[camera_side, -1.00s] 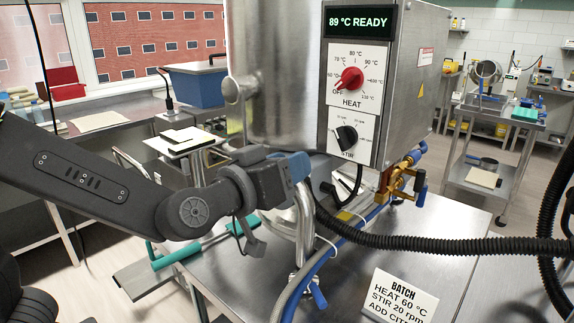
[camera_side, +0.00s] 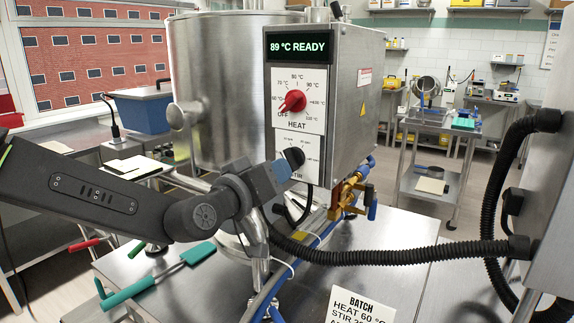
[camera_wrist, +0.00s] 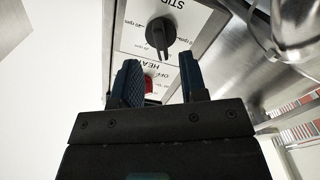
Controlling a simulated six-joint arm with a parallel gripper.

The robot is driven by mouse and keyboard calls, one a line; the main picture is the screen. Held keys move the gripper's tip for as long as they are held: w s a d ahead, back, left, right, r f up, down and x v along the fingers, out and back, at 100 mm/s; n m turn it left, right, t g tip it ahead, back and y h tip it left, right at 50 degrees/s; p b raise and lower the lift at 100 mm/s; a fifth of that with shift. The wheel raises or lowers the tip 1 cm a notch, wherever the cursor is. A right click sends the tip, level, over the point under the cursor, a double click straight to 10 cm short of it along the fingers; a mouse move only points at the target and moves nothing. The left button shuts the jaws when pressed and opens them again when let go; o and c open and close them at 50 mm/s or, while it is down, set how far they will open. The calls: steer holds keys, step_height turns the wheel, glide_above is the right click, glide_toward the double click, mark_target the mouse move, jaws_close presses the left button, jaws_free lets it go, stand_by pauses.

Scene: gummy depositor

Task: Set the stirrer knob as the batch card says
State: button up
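The black stir knob (camera_side: 295,157) sits on the STIR dial plate at the lower front of the grey control box. It also shows in the wrist view (camera_wrist: 161,34), its bar pointing down the picture towards the HEAT plate. My gripper (camera_side: 282,171) is close in front of the stir knob and hides part of its plate. In the wrist view my gripper (camera_wrist: 161,70) is open and empty, with the knob beyond the gap between its fingertips.
The red heat knob (camera_side: 292,101) is just above the stir plate, under a display (camera_side: 300,45) reading 89 °C READY. A steel kettle (camera_side: 205,85) stands to the left. A brass valve (camera_side: 350,195) and black hose (camera_side: 400,252) lie below and right.

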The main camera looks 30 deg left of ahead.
mark_target(292, 159)
steer(key=shift+w, duration=2.75)
steer(key=shift+c, duration=0.3)
jaws_close()
